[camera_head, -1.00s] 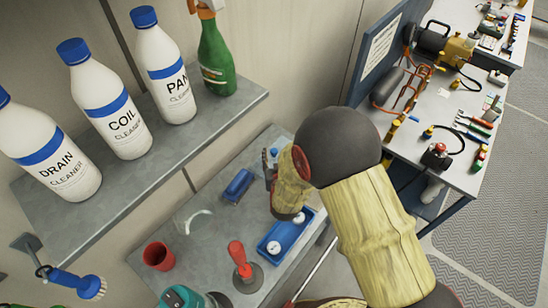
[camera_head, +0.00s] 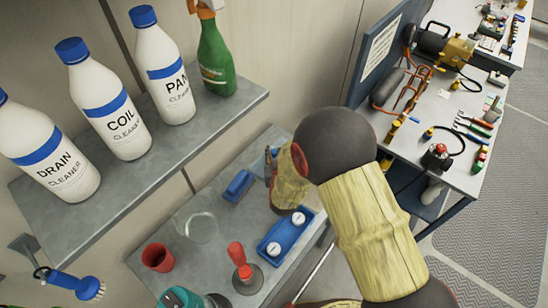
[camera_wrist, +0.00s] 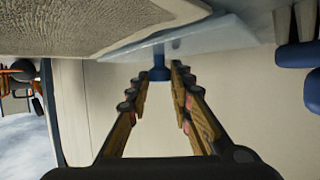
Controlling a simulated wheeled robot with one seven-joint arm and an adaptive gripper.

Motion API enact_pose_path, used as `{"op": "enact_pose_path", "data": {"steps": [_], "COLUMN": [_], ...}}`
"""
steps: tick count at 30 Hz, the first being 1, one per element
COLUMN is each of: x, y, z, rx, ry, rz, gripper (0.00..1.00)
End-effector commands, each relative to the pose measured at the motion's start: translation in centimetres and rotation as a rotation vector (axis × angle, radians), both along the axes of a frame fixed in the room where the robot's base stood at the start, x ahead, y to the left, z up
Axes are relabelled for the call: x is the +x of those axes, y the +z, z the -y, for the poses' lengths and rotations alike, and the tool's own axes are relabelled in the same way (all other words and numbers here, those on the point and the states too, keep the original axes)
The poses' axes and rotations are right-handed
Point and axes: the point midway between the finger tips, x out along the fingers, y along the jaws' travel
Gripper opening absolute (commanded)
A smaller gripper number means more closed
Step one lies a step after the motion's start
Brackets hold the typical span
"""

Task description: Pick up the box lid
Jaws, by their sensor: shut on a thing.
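In the wrist view, a pale, see-through lid (camera_wrist: 205,38) spans the top, with a blue knob (camera_wrist: 158,73) below it. My gripper (camera_wrist: 160,70) has its two fingers closed in on this knob and is shut on it. The lid lies close to a grey, rough surface at the upper left; I cannot tell whether they touch. In the head view, my gripper (camera_head: 270,160) is mostly hidden behind my arm above the back of the bench, and the lid cannot be made out there.
The grey bench (camera_head: 185,262) holds a blue tray (camera_head: 268,238) with two white round pieces, a blue block (camera_head: 239,185), a clear round dish (camera_head: 203,228), a red cup (camera_head: 158,257) and a red-handled tool (camera_head: 240,262). A shelf (camera_head: 140,180) with bottles overhangs at left.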

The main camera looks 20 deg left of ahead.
Motion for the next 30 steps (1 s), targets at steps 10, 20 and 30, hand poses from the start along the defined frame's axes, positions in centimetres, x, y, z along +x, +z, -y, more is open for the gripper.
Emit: {"op": "enact_pose_path", "data": {"steps": [10, 20, 30], "x": [0.0, 0.0, -1.6], "y": [0.0, 0.9, 6.0], "z": [0.0, 0.0, 1.3], "rx": [0.000, 0.002, 0.002], "ry": [0.000, 0.000, 0.000], "rz": [0.000, 0.001, 0.001], "gripper": [0.00, 0.00, 0.00]}}
